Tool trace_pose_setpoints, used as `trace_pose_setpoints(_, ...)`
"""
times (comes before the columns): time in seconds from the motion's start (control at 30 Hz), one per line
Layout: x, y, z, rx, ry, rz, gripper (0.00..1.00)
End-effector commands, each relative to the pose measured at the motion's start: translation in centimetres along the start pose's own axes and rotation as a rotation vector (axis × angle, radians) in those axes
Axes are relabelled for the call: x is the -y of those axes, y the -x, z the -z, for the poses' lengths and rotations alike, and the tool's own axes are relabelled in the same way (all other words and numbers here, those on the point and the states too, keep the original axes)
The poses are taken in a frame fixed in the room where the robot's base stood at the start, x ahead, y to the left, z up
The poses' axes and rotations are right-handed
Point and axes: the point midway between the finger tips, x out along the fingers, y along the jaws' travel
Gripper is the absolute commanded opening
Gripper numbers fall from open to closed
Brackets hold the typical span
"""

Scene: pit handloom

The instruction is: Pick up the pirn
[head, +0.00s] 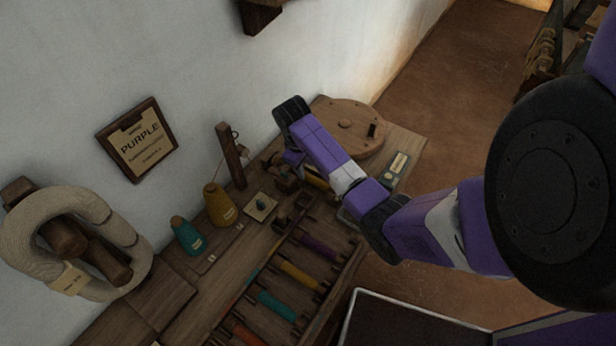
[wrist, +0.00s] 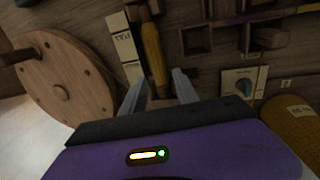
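A slim wooden pirn wound with yellow-orange thread (wrist: 153,60) lies in the wrist view, just ahead of my gripper (wrist: 160,88). My gripper is open. Its two grey fingertips are on either side of the pirn's near end, and nothing is visibly held. I cannot tell whether they touch it. In the head view a yellow piece of it (head: 316,180) shows beside my arm, which hides most of the rest. A rack (head: 314,218) holds several pirns: purple (head: 320,248), yellow (head: 301,274) and teal (head: 276,306) among them.
A round wooden wheel (head: 352,122) stands at the bench's far end. A wooden post (head: 231,157), yellow cone (head: 220,205), teal cone (head: 187,236) and dial box (head: 260,206) stand near the wall. A sign reading PURPLE (head: 138,140) hangs above.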

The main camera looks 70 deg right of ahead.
Motion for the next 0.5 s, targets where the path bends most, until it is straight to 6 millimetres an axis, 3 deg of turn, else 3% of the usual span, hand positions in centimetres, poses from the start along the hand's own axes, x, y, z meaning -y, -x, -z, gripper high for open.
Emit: trace_pose_setpoints(0.5, -0.4, -6.1, -0.1, -0.001, -0.001, -0.002, 0.36)
